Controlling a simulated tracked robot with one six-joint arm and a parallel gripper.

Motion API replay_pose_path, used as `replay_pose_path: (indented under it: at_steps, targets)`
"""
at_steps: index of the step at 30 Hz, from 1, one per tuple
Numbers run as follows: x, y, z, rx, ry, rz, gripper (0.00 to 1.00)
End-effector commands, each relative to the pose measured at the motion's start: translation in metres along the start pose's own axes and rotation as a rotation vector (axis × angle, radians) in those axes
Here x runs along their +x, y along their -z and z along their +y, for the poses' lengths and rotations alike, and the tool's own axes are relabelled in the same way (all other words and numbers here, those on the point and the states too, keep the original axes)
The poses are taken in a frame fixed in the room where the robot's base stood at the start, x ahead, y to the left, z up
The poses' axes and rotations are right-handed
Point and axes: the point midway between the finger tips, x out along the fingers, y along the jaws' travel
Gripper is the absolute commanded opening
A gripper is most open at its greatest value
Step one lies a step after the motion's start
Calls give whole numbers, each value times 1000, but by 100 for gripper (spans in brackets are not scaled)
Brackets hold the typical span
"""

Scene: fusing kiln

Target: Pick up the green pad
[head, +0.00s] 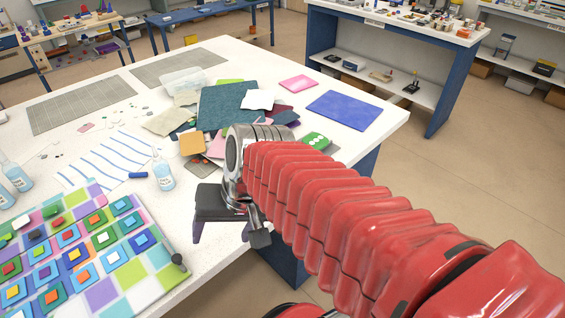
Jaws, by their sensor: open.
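A small green pad with white spots (315,140) lies near the right part of the white table, just behind my arm's wrist in the picture. A flatter green sheet (229,82) shows partly at the back of the pile of sheets. My gripper (228,236) points down over the table's front edge, in front of and to the left of the spotted green pad, apart from it. Its jaws are open, and I see nothing between them. My red-sleeved arm hides the table area just below the pad.
A pile of coloured sheets, with a large dark teal one (222,106), lies mid-table. A blue sheet (344,110) and a pink sheet (298,84) lie to the right.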

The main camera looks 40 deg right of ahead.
Motion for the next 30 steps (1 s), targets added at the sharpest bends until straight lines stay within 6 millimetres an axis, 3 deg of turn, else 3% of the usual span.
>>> replay_pose_path:
  at_steps: [8,17,23,30]
  targets:
    - [21,17,15,483,137,-119,69]
    - [31,55,38,996,331,-198,69]
    - [30,89,66,1332,493,-225,69]
    - [23,131,122,1720,727,-227,69]
